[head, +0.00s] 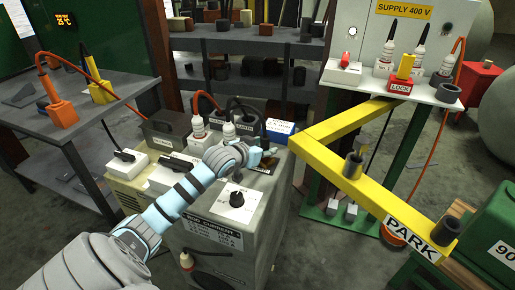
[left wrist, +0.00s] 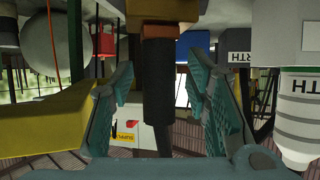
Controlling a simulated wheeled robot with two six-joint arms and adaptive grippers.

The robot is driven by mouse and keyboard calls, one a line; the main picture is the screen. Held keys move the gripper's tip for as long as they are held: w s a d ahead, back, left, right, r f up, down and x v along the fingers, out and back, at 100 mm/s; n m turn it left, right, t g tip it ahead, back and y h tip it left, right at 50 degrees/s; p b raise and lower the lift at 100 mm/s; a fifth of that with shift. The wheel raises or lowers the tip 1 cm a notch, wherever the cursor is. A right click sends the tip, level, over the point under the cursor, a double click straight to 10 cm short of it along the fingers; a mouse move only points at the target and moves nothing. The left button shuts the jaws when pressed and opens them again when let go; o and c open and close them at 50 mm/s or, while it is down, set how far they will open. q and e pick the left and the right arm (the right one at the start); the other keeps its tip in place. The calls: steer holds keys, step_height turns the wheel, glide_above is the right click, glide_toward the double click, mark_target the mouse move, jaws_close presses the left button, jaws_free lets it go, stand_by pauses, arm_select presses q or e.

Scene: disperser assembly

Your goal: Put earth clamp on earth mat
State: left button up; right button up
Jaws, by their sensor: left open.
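My left gripper (head: 264,155) reaches over the top of the grey welding cabinet (head: 245,205) in the head view. In the left wrist view, its two teal-padded fingers are apart (left wrist: 160,105). A dark cylindrical handle (left wrist: 160,85) stands between them in that picture, with visible gaps on both sides. I cannot tell whether this handle belongs to the earth clamp. White ribbed connectors (head: 228,133) stand behind the gripper; one lettered "RTH" shows at right in the left wrist view (left wrist: 298,112). I cannot make out the earth mat for certain. My right gripper is out of view.
A yellow beam marked PARK (head: 375,180) with dark upright sockets lies right of the cabinet. Orange-cabled plugs stand on the left bench (head: 105,100). A supply panel (head: 395,50) stands behind.

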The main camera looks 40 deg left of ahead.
arm_select(q)
steer(key=p+v, duration=0.4)
steer(key=v, duration=0.7)
steer(key=shift+p, duration=0.4)
steer(key=shift+d, duration=0.1)
